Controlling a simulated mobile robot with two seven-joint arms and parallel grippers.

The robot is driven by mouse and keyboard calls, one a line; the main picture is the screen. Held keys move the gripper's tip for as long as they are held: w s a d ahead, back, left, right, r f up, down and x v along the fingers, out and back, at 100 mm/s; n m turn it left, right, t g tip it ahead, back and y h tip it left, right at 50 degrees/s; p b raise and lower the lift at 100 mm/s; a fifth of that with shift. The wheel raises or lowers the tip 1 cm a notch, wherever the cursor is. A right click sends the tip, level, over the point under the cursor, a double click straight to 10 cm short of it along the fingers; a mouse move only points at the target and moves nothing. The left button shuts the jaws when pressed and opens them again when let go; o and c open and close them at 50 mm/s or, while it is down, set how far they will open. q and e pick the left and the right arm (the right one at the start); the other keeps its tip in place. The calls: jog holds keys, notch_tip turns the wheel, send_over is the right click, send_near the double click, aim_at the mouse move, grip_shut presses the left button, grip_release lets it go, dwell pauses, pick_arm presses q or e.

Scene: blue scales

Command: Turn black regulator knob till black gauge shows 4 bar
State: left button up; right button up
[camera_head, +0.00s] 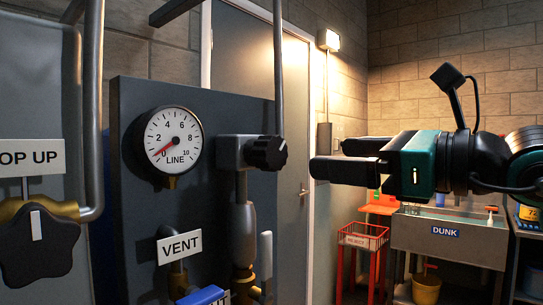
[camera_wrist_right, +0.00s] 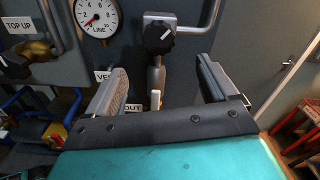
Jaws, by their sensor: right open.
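The black regulator knob (camera_head: 266,153) sticks out from the dark panel, right of the gauge. In the right wrist view the knob (camera_wrist_right: 158,38) has a white mark pointing up and right. The black-rimmed gauge (camera_head: 173,142) is labelled LINE. Its red needle points down-left, close to 0; the gauge also shows in the wrist view (camera_wrist_right: 97,17). My right gripper (camera_head: 333,158) is open and empty, its fingertips pointing at the knob with a gap between. In the wrist view the fingers (camera_wrist_right: 161,77) lie either side of and below the knob. My left gripper is not in view.
A black star-shaped valve handle (camera_head: 38,243) under a TOP UP sign stands at the left. A VENT sign (camera_head: 179,246) and a blue handle (camera_head: 203,296) are below the gauge. A vertical pipe (camera_head: 279,75) rises beside the knob. A DUNK tank (camera_head: 447,238) stands back right.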

aim_at(278, 155)
jog(key=p+x, duration=0.2)
jog(key=x, duration=1)
jog(key=shift+f, duration=0.1)
jog(key=shift+c, duration=0.4)
